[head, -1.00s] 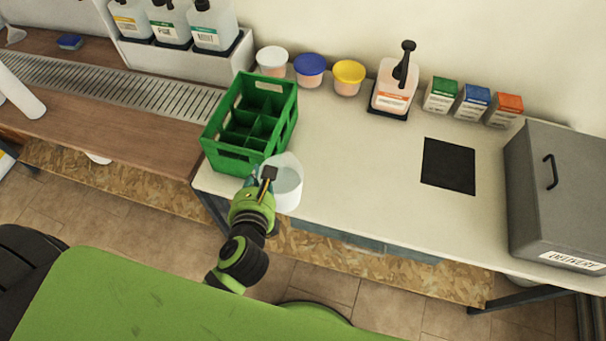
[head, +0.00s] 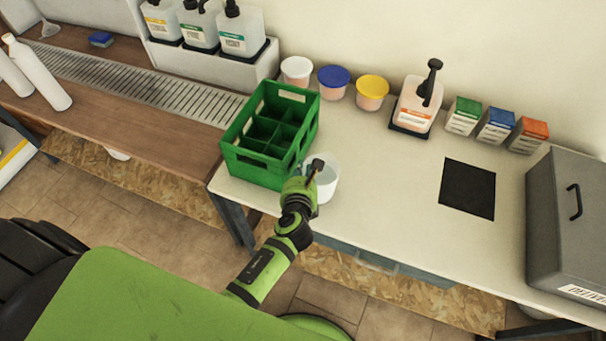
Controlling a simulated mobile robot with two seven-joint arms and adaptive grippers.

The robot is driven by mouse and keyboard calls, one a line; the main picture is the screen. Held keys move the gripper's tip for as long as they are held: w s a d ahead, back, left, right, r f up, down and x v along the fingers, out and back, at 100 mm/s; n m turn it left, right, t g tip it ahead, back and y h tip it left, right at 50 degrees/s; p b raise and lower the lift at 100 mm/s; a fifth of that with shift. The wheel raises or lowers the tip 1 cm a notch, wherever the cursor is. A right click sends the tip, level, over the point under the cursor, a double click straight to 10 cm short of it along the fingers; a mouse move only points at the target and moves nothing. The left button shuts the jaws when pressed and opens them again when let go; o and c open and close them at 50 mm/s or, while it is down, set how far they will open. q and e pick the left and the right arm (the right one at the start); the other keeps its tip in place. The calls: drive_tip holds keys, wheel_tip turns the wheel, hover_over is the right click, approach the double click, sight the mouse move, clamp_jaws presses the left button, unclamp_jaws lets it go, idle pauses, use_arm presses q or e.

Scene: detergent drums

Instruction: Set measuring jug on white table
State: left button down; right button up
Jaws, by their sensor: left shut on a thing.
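The measuring jug (head: 328,180) is a whitish, translucent, open-topped vessel in the head view, just right of the green crate. My left gripper (head: 316,170) is shut on it at its near left side. The jug is upright and over the front left part of the white table (head: 390,215). My gripper and wrist cover part of it, and I cannot tell whether its base touches the table top. My right gripper is not in view.
A green divided crate (head: 245,165) stands close left of the jug. Tubs (head: 372,88), a pump bottle (head: 415,105) and small boxes (head: 495,126) line the back. A black mat (head: 467,190) and a grey lidded box (head: 580,225) are at right. The middle is clear.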

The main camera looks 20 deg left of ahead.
use_arm(q)
drive_tip(key=shift+w+f, duration=0.1)
drive_tip(key=shift+f, duration=0.5)
drive_tip(key=shift+f, duration=0.15)
drive_tip(key=c, duration=1.3)
unclamp_jaws()
drive_tip(key=shift+f, duration=0.1)
drive_tip(key=shift+o, duration=0.2)
drive_tip(key=shift+r, duration=0.25)
drive_tip(key=v, duration=1.2)
